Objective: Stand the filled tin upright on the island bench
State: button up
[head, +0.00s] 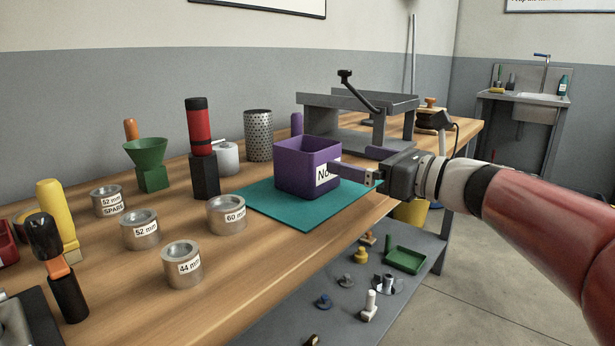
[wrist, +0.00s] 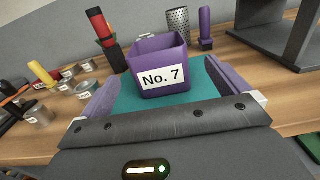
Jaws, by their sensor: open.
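A purple square open-topped tin (head: 307,168) stands upright on a teal mat on the wooden bench. Its white label reads "No. 7" in the wrist view (wrist: 160,62). Only its purple inner walls show; I cannot see any contents. My gripper (head: 338,170) is open and level with the tin, at its labelled side. In the wrist view its two fingers (wrist: 162,88) are spread wider than the tin, one toward each side. I cannot tell whether a finger touches it. No separate island bench can be made out.
The wooden bench (head: 240,255) carries several steel tins left of the mat (head: 318,213), a red-and-black tool (head: 200,130), a green funnel (head: 148,158) and a perforated cylinder (head: 258,136). A grey metal frame (head: 345,118) stands behind the tin. A grey lower shelf (head: 335,285) holds small parts. Open floor lies right.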

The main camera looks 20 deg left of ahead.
jog(key=p, duration=0.2)
send_near(289, 144)
jog(key=x, duration=0.5)
jog(key=shift+a, duration=0.15)
jog(key=c, duration=0.9)
jog(key=shift+o, duration=0.2)
